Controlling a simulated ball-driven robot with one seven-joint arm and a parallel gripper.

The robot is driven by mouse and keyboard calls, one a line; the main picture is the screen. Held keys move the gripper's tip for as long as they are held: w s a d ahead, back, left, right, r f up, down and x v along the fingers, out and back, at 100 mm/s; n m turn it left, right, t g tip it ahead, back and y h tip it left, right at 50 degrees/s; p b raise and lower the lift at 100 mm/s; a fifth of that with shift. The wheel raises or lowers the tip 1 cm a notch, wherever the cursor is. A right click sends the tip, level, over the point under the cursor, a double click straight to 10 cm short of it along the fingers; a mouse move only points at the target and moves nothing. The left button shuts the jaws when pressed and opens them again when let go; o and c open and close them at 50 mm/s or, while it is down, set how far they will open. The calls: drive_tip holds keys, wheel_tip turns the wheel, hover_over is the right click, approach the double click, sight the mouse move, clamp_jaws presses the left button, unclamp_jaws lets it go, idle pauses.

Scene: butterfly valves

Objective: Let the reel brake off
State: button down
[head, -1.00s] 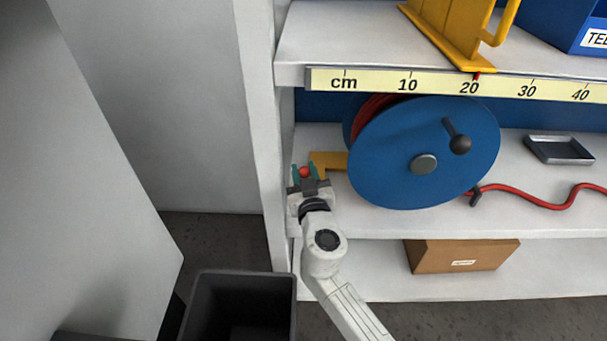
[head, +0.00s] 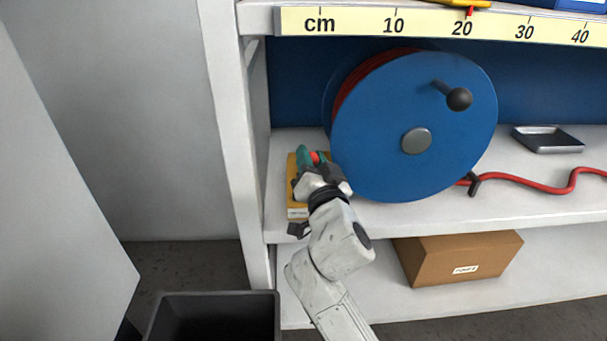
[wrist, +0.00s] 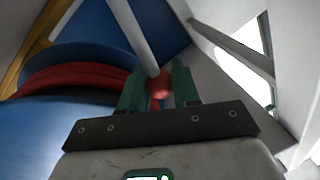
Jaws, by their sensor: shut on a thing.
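The blue cable reel (head: 370,150) stands on the middle shelf with red hose wound on it; it also fills the left of the wrist view (wrist: 40,130). A red ball knob (wrist: 159,84) sits at the end of a grey lever rod (wrist: 136,35). My gripper (head: 310,157) is just left of the reel, its green fingers shut on the red knob, which also shows in the head view (head: 316,157). A yellow stand part (head: 297,207) shows beside and below my gripper. The lever's pivot is hidden in the head view.
A black crank handle (head: 459,98) sticks out of the reel face. The red hose (head: 530,182) runs right along the shelf, near a dark tray (head: 547,140). A cardboard box (head: 455,257) is below. The white shelf upright (head: 228,130) is close left of my gripper.

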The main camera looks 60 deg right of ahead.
drive_tip(key=shift+s+d+f+m+b, duration=0.2)
drive_tip(key=shift+m+b, duration=0.2)
drive_tip(key=shift+b, duration=0.1)
drive_tip(key=c, duration=0.9)
unclamp_jaws()
drive_tip(key=shift+o, duration=0.2)
drive_tip(key=shift+s+r, duration=0.1)
